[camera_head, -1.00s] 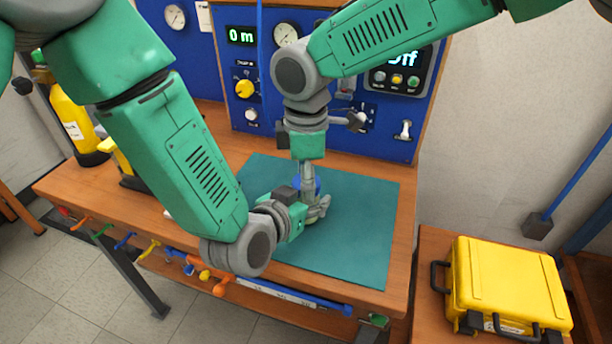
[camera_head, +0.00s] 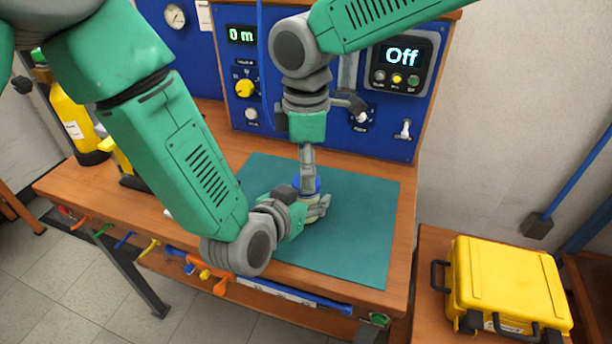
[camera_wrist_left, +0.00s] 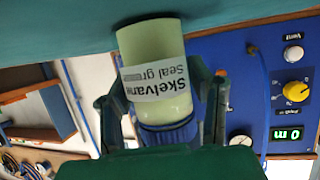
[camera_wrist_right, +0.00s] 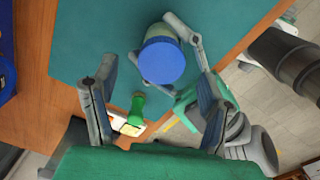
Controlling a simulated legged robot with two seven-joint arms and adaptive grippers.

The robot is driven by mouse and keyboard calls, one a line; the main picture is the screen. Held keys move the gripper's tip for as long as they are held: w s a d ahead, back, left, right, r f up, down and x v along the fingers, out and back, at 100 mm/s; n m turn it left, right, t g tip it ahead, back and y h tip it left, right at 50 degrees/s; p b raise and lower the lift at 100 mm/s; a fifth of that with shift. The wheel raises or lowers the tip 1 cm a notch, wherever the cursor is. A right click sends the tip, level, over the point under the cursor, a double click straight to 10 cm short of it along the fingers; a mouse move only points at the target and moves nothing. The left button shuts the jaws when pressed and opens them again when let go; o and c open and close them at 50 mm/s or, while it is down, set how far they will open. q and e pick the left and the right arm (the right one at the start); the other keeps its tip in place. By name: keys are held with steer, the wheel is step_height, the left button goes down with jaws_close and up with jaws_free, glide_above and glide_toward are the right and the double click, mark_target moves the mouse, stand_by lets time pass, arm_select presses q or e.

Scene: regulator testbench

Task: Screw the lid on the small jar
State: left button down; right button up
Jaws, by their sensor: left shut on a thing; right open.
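The small jar is pale green with a white label (camera_wrist_left: 155,50) and stands upright on the mat. The blue lid (camera_wrist_right: 161,64) sits on top of the jar; how tightly is not visible. My left gripper (camera_head: 318,207) is shut on the jar from the side, and its fingers also show in the right wrist view (camera_wrist_right: 165,55). My right gripper (camera_head: 308,182) points down over the lid. In the right wrist view its fingers (camera_wrist_right: 155,85) are spread wide, with the lid seen between and beyond them.
The teal mat (camera_head: 360,230) is clear around the jar. A blue panel (camera_head: 335,140) with gauges and a display reading "Off" stands behind. A yellow case (camera_head: 508,285) rests on the right-hand table. Coloured tools hang along the bench's front edge (camera_head: 150,250).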

step_height(320, 180, up, 9)
stand_by(0.3)
arm_select(q)
steer(key=c, duration=0.7)
jaws_free()
steer(key=v, duration=1.2)
steer(key=shift+a+f, duration=0.1)
